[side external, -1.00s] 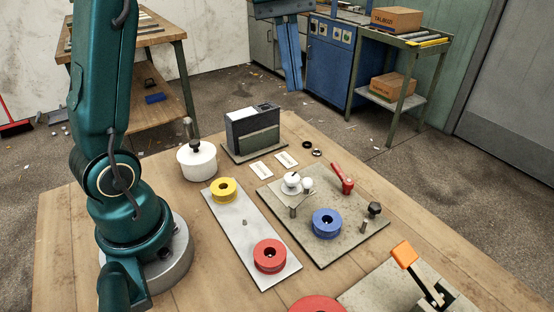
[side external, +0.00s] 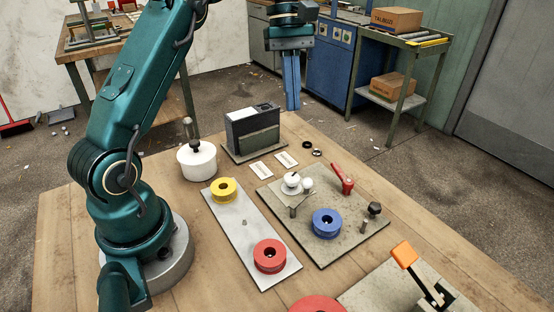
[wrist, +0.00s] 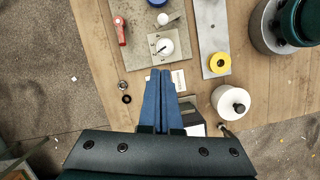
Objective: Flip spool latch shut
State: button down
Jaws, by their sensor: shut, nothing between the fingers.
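A grey plate (side external: 274,189) carries a blue spool (side external: 326,223) and a red lever (side external: 342,179), which stands tilted up at the plate's far right corner. The red lever also shows in the wrist view (wrist: 120,30), at the upper left; which part is the spool latch is not certain. A white dial with a round knob (side external: 292,182) sits on the same plate. The blue spool is mostly cut off there.
A pale strip (side external: 243,238) holds a yellow spool (side external: 224,190) and a red spool (side external: 270,256). A white pot (side external: 197,161) and a dark box (side external: 252,130) stand at the back. An orange-handled clamp (side external: 404,254) is at front right.

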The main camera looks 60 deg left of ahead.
jog(key=x, duration=0.9)
jog(key=shift+s+d+f, duration=0.1)
jog(key=shift+d+f, duration=0.1)
jog(key=shift+f, duration=0.1)
jog(key=d, duration=0.2)
jog(key=shift+s+d+f, duration=0.5)
jog(key=shift+d, duration=0.4)
jog(key=shift+d+m, duration=0.15)
jog(key=shift+m, duration=0.65)
jog(key=shift+w+d+m+g, duration=0.25)
jog(key=shift+m+g, duration=0.15)
jog(key=shift+m, duration=0.4)
